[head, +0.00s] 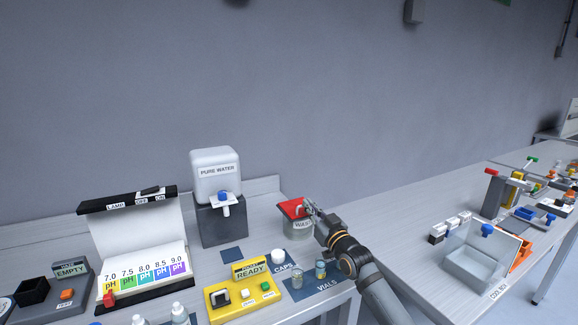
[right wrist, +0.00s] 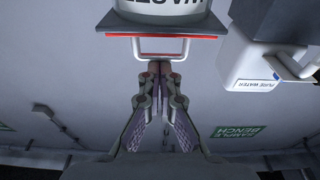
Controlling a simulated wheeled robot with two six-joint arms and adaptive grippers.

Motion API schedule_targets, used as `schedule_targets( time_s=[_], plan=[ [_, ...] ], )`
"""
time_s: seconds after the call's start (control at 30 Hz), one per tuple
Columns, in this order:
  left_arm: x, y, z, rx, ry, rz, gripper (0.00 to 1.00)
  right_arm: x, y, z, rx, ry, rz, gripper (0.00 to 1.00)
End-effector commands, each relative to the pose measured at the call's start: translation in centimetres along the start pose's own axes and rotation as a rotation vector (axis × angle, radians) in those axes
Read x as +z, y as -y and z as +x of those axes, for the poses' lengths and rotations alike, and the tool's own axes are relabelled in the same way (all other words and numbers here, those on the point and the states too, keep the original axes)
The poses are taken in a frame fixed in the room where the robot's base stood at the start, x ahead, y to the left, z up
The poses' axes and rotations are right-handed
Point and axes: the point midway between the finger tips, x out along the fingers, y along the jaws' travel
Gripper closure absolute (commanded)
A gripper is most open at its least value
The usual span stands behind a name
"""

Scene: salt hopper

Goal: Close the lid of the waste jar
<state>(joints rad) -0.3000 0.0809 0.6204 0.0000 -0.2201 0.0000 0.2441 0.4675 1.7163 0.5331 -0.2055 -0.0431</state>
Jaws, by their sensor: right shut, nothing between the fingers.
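The waste jar (head: 298,229) is a grey, clear-walled pot with a label, standing at the right end of the bench. Its red lid (head: 290,208) is over the jar's top; I cannot tell whether it sits fully down. In the right wrist view, which is upside down, the jar (right wrist: 165,18) shows with the lid's red edge (right wrist: 120,36) and a pale loop handle (right wrist: 140,52). My right gripper (head: 309,206) is beside the lid; in the wrist view its shut, empty fingertips (right wrist: 160,68) are at the loop handle. Contact is unclear. My left gripper is out of view.
The pure water tank (head: 217,175) stands left of the jar. Caps and vials (head: 320,270) and a yellow READY box (head: 232,299) are in front.

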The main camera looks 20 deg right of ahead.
Motion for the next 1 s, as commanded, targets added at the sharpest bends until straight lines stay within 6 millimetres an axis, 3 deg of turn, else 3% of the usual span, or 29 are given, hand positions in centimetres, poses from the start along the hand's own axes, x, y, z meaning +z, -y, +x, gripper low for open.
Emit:
schedule_targets(
  time_s=[0.03, 0.17, 0.43, 0.6, 1.0],
  plan=[
    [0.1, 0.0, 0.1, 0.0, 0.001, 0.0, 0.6, 1.2, -0.1, -0.2, 0.003, 0.026, 0.003, 1.0],
    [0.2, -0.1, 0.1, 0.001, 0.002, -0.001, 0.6, 0.2, -0.1, 0.0, 0.002, 0.023, 0.002, 1.0],
    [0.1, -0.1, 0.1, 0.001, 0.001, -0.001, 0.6, -6.2, 0.0, 1.0, 0.001, 0.004, -0.001, 1.0],
    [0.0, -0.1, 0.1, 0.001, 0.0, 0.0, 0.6, -9.1, 0.1, 1.4, 0.001, 0.0, -0.001, 1.0],
    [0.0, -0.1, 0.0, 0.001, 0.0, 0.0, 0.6, -10.1, 0.2, 1.5, 0.0, -0.002, -0.001, 1.0]
  ],
)
